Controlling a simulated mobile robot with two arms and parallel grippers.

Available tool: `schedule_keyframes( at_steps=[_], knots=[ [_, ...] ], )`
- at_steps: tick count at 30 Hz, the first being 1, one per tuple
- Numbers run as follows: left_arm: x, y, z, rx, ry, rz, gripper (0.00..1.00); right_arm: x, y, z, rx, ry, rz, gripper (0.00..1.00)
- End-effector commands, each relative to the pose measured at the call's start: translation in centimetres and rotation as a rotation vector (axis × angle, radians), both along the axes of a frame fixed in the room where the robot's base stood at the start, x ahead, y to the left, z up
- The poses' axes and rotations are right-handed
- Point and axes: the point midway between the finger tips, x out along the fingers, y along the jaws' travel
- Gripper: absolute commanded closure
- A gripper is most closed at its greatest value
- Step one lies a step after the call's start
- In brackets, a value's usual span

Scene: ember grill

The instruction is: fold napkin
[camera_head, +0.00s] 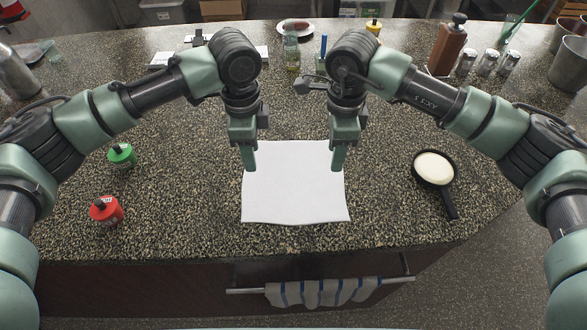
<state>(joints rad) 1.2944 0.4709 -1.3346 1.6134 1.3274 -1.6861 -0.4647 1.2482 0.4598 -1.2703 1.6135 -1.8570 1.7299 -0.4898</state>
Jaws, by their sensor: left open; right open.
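A white napkin (294,195) lies flat and roughly square on the speckled counter, in the middle near the front edge. My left gripper (250,168) is open and points down at the napkin's left side, near its far left corner. My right gripper (337,168) is open and points down at the napkin's right side, near its far right corner. Both are empty. I cannot tell whether the fingertips touch the cloth. The napkin's far corners are partly hidden behind the fingers.
A small black pan (449,205) with a pale round content lies to the right. A striped towel (320,291) hangs on the front rail. Bottles, shakers and metal pots line the back.

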Motion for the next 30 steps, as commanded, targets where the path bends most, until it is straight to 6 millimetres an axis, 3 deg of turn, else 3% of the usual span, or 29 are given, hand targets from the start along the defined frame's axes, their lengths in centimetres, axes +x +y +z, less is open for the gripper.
schedule_keyframes(
  at_steps=[6, 12, 27, 30],
  knots=[
    [-0.1, 0.0, -3.6, 0.000, 0.002, 0.000, 0.58, -0.1, 0.0, -3.6, 0.000, 0.004, 0.000, 0.58],
    [-0.1, 0.0, -5.8, 0.000, 0.002, 0.000, 0.58, -0.1, 0.0, -5.9, 0.000, 0.002, -0.001, 0.58],
    [0.0, 0.0, -6.9, 0.000, 0.001, 0.000, 0.58, 0.0, 0.0, -6.9, 0.001, 0.000, 0.000, 0.58],
    [0.0, 0.0, -6.7, 0.000, 0.001, 0.000, 0.69, 0.0, 0.0, -6.7, 0.001, 0.000, 0.000, 0.69]
  ],
)
